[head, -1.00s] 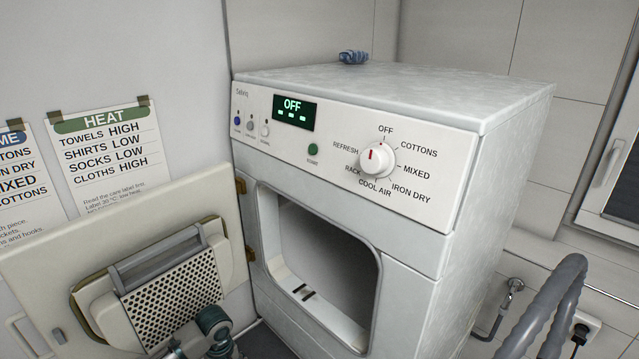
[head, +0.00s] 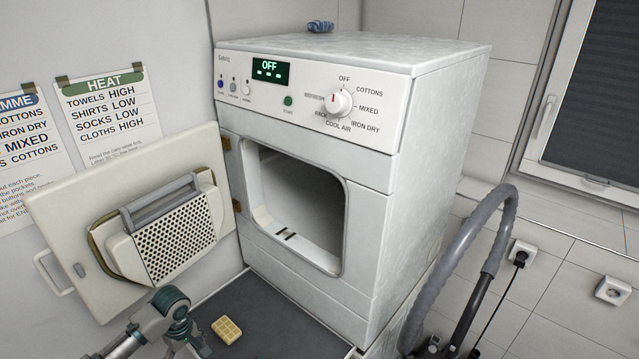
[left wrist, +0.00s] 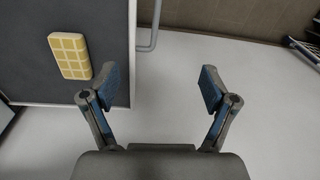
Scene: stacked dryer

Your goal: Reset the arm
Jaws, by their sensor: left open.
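My left arm comes in at the bottom left of the head view, below the open dryer door (head: 70,215); its gripper's fingertips are not clear there. In the left wrist view my left gripper (left wrist: 155,88) is open, with nothing between its fingers and pale floor beyond. My right gripper is not in view. The dryer (head: 410,160) stands with its door swung open to the left and its drum opening (head: 300,205) uncovered. Its display (head: 271,70) reads OFF, and the dial (head: 338,103) has a red mark near the top.
A yellow block with a grid pattern (head: 227,330) lies on the dark surface (head: 270,320) before the dryer; the block also shows in the left wrist view (left wrist: 70,56). A grey hose (head: 465,240) stands at the right. A blue object (head: 320,26) lies on top of the dryer.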

